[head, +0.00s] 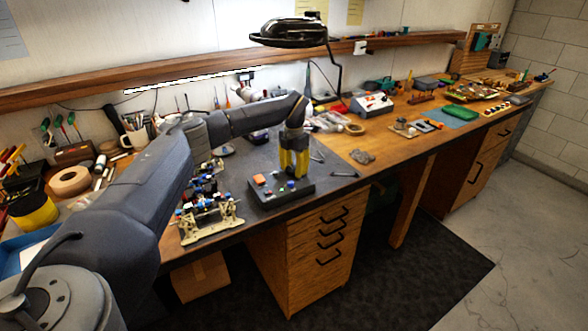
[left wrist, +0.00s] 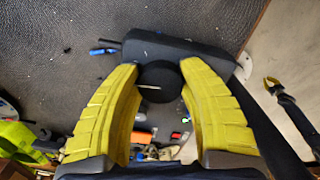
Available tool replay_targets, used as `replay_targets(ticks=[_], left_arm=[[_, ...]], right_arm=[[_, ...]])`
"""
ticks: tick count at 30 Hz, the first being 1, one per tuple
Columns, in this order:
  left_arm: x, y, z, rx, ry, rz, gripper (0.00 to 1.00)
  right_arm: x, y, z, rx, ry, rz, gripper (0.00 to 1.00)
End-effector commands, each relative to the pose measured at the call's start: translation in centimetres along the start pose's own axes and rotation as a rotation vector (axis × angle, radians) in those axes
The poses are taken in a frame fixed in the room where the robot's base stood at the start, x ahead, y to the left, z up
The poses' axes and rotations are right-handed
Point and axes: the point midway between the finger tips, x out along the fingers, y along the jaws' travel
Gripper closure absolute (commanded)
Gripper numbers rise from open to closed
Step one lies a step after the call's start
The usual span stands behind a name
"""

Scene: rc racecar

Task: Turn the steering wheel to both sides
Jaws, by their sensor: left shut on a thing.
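My left gripper (head: 293,172) has two yellow fingers and points down at a dark control box (head: 265,197) near the front edge of the bench. The box carries an orange block and small red and blue parts. In the left wrist view, the yellow fingers (left wrist: 160,66) sit on both sides of a round black steering wheel (left wrist: 160,82) with a pale mark on it, and are shut on it. In the head view the fingers hide the wheel. The racecar (head: 206,210), with a tan frame and blue parts, stands left of the box. My right gripper is out of view.
A black lamp (head: 292,33) hangs over the bench. Tools and a grey device (head: 372,104) lie further right.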

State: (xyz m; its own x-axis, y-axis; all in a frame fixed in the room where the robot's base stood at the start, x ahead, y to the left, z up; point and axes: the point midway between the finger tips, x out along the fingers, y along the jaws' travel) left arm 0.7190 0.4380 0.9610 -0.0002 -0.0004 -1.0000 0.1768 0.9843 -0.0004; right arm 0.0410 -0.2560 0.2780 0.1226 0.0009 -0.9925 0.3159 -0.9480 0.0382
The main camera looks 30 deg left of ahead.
Motion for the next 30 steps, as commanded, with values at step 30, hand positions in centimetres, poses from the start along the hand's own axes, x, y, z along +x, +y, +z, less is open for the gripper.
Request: replay_targets(ticks=[30], left_arm=[[0.01, 0.34, -0.11, -0.703, -0.001, 0.001, 0.88]], right_arm=[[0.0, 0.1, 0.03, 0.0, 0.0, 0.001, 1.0]])
